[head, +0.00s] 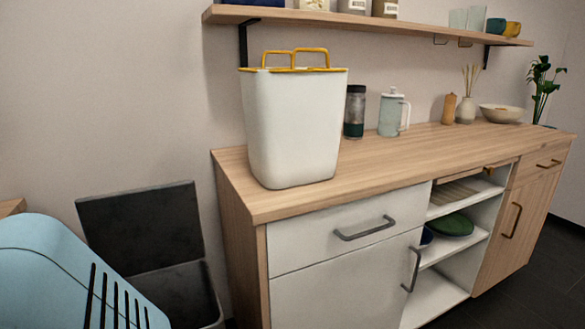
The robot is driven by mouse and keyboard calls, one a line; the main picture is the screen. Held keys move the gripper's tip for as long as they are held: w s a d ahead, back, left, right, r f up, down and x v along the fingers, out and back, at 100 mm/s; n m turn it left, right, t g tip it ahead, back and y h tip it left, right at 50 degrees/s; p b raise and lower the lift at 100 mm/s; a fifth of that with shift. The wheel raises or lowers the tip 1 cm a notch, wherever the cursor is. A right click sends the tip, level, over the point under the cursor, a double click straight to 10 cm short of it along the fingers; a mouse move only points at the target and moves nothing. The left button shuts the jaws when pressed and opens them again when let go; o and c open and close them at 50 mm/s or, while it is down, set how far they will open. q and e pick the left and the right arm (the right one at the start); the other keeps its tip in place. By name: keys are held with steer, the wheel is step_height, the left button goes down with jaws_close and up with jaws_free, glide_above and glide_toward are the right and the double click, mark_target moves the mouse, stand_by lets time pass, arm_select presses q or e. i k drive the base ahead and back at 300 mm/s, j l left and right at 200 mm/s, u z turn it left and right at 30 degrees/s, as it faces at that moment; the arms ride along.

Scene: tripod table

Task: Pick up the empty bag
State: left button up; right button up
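A tall white container with a yellow rim and two yellow handles (293,125) stands upright on the left end of the wooden counter. It may be the bag, but it looks stiff-walled. I cannot see into it, so I cannot tell whether it is empty. No other bag shows. Neither of my grippers is in view.
A dark bottle (354,112) and a pale jug (391,114) stand right of the container on the counter (400,155). A shelf (370,21) hangs above. A dark open-lidded bin (143,229) stands left. A light blue slotted shape (55,265) fills the lower left; I cannot identify it.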

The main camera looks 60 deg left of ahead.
mark_target(294, 116)
steer(key=i+u, duration=0.1)
steer(key=u, duration=0.35)
steer(key=l+u, duration=0.1)
steer(key=u, duration=0.4)
steer(key=i+l+u, duration=0.1)
steer(key=u, duration=0.35)
steer(key=i+l+u, duration=0.1)
steer(key=u, duration=0.35)
steer(key=z, duration=1.75)
steer(key=k+j, duration=0.25)
steer(key=k+j+z, duration=0.1)
steer(key=k, duration=0.3)
steer(key=j, duration=0.1)
